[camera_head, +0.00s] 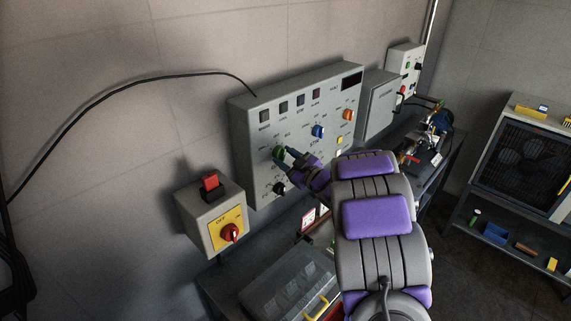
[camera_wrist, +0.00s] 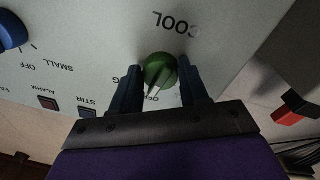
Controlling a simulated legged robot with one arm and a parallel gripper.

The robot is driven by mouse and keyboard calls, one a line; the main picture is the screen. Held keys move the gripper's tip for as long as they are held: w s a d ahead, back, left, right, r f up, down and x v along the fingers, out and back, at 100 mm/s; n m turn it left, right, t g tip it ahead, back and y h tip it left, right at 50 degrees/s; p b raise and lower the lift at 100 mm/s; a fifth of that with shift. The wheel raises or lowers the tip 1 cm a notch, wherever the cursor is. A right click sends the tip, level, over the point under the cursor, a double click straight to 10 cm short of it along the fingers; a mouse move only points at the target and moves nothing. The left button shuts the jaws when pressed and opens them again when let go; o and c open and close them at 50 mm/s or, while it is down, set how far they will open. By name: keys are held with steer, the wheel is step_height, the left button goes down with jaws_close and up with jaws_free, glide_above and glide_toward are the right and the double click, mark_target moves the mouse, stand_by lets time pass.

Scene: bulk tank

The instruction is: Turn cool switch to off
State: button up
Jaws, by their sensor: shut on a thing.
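The cool switch is a green rotary knob (camera_wrist: 160,71) on the grey control panel (camera_head: 240,125), below the word COOL, which appears upside down in the wrist view. My gripper (camera_wrist: 161,82) is shut on the green knob, with one dark finger on each side of it. In the head view my gripper (camera_head: 283,154) reaches the lower left part of the panel, where the green knob (camera_head: 278,151) shows just past the fingertips. The knob's position label is partly hidden by the knob and gripper.
A blue knob (camera_head: 318,131), an orange knob (camera_head: 348,115) and a black knob (camera_head: 279,188) sit on the same panel. A grey box with a red rotary switch (camera_head: 230,233) is at lower left.

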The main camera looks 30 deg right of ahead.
steer(key=shift+d+n+b, duration=0.1)
steer(key=shift+n+b, duration=0.55)
steer(key=shift+n, duration=0.45)
steer(key=o, duration=1.1)
steer(key=shift+c, duration=0.2)
steer(key=p+v, duration=0.2)
steer(key=v, duration=1.5)
steer(key=shift+d+f+p, duration=0.2)
steer(key=shift+p, duration=0.1)
steer(key=shift+s, duration=0.1)
